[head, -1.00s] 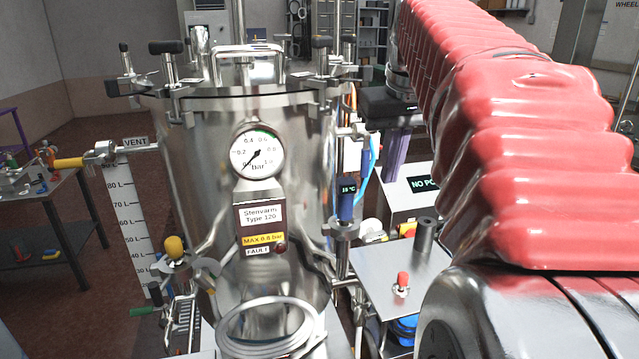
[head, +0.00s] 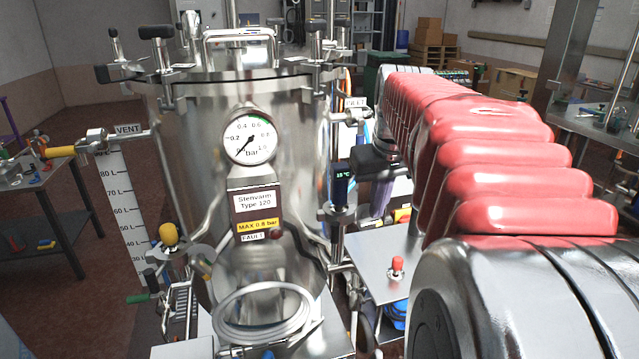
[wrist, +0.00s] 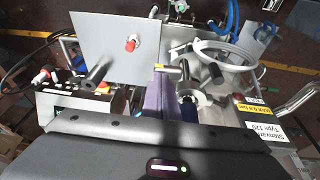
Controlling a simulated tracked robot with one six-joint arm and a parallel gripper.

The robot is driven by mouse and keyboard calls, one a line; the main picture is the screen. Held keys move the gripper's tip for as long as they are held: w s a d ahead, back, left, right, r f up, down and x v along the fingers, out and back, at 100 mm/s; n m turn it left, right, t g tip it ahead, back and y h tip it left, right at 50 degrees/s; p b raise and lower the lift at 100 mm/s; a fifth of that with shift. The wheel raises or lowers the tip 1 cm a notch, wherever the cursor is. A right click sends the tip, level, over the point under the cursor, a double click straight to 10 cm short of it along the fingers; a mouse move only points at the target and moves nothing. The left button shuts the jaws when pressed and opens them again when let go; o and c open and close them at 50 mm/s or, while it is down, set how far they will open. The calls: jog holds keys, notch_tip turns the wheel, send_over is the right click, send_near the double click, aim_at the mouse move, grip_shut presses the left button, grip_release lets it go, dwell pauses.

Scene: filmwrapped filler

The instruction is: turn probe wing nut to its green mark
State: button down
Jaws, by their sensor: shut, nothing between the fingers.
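A dark blue probe (head: 342,185) with a small lit temperature display stands upright at the right side of the steel tank (head: 190,140). A metal fitting (head: 342,216) surrounds its lower end. I cannot clearly make out the wing nut or a green mark in either view. My gripper (head: 379,213) points down just right of the probe, apart from it as far as I can tell. Its purple fingers also show in the wrist view (wrist: 160,72), shut and empty. In that view metal fittings (wrist: 203,99) beside the tank lie just right of the fingers.
A grey plate with a red-capped switch (head: 397,267) lies below and right of my gripper. The pressure gauge (head: 250,137) and label plate (head: 256,205) face me. Cables and pipes crowd the tank's right side.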

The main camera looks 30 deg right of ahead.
jog(key=shift+f, duration=0.15)
jog(key=shift+a, duration=0.15)
jog(key=shift+d, duration=0.25)
jog(key=shift+d+y, duration=0.1)
jog(key=shift+y, duration=0.2)
